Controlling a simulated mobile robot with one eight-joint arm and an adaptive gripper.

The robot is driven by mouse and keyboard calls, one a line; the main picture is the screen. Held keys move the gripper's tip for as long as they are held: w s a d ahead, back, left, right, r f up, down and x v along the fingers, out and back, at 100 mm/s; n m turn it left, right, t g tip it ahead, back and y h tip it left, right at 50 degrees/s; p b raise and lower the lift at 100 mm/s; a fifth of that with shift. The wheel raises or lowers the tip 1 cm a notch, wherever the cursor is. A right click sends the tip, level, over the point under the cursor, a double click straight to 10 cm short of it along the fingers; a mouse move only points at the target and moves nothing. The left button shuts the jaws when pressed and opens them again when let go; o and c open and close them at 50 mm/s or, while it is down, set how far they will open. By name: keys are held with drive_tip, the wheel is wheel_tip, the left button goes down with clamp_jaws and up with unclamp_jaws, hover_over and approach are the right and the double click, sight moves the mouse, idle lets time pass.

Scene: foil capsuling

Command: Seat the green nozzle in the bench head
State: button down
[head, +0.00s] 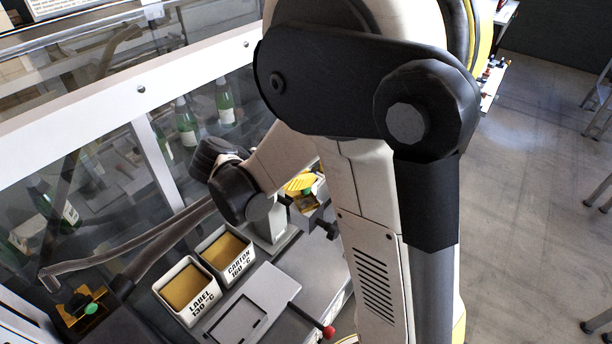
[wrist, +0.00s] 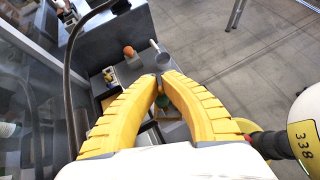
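My gripper (wrist: 160,80) has two yellow ribbed fingers that arch inward, with their tips close together in the wrist view. A small dark green piece, which I take for the green nozzle (wrist: 161,102), shows between the fingers, partly hidden and shadowed. The gripper appears shut on it, though the contact itself is not clear. In the head view the yellow fingers (head: 300,183) show small beyond my arm, with a bright green spot (head: 309,193) beside them. I cannot make out the bench head with certainty; my arm covers much of the bench.
Two white pots, marked LABEL (head: 188,287) and CARTON (head: 228,252), stand on the bench left of my arm. A red-knobbed lever (head: 327,332) sticks out in front. A glass guard with green bottles (head: 187,125) runs along the left. Open floor (head: 530,150) lies right.

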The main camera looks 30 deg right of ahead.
sight(306, 193)
drive_tip(key=shift+f+b, duration=0.45)
drive_tip(key=shift+r, duration=0.1)
drive_tip(key=shift+r+p, duration=0.35)
drive_tip(key=shift+r, duration=0.15)
drive_tip(key=shift+s+g+y+p, duration=0.1)
drive_tip(key=shift+g+y+p, duration=0.25)
drive_tip(key=shift+g+y, duration=0.05)
idle(0.4)
drive_tip(key=shift+d+b, duration=0.1)
drive_tip(key=shift+b, duration=0.25)
idle(1.2)
drive_tip(key=shift+f+b, duration=1.75)
drive_tip(key=shift+f, duration=0.2)
drive_tip(key=c, duration=1.5)
unclamp_jaws()
drive_tip(key=shift+c, duration=0.2)
